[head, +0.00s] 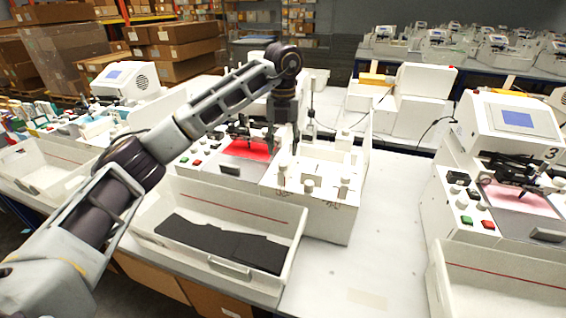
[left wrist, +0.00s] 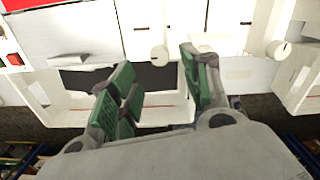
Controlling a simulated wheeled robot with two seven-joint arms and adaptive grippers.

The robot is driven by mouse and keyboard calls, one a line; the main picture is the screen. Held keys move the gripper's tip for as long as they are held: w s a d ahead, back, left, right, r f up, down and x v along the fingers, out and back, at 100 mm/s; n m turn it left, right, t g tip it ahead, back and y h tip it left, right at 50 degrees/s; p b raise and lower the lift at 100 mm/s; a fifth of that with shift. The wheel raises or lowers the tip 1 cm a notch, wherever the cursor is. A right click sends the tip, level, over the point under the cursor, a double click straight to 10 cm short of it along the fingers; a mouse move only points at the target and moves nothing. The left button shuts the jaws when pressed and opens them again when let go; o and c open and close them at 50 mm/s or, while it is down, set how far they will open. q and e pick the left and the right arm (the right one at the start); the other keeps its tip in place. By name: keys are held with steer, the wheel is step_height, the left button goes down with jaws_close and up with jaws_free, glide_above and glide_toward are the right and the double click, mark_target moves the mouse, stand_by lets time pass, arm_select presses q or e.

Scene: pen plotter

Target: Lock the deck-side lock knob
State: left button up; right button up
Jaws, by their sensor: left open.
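The white plotter housing (head: 320,212) stands at the centre of the table, with small pale knobs on its top near the front edge. One knob (head: 308,186) is near the middle and another (head: 345,184) is to its right. I cannot tell which is the deck-side lock knob, or how either is turned. My left gripper (head: 283,147) points down above the housing, behind the knobs in the head view. In the left wrist view its green-padded fingers (left wrist: 160,62) are apart and empty. A round knob (left wrist: 160,53) shows between the fingertips, and another (left wrist: 278,48) to the right.
An open white tray (head: 205,236) with dark flat pieces stands in front of the plotter. A red sheet (head: 249,149) lies on the plotter bed, left of my gripper. A second plotter (head: 508,125) stands at the right. The table between them (head: 385,220) is clear.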

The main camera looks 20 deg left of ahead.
mark_target(283, 164)
arm_select(q)
step_height(283, 164, down, 5)
steer(key=shift+r, duration=0.1)
steer(key=shift+f, duration=0.75)
arm_select(e)
steer(key=shift+a, duration=0.8)
steer(key=shift+d, duration=0.1)
arm_select(q)
steer(key=c, duration=1)
steer(key=shift+c, duration=0.2)
arm_select(e)
steer(key=shift+d, duration=0.85)
steer(key=shift+a, duration=0.1)
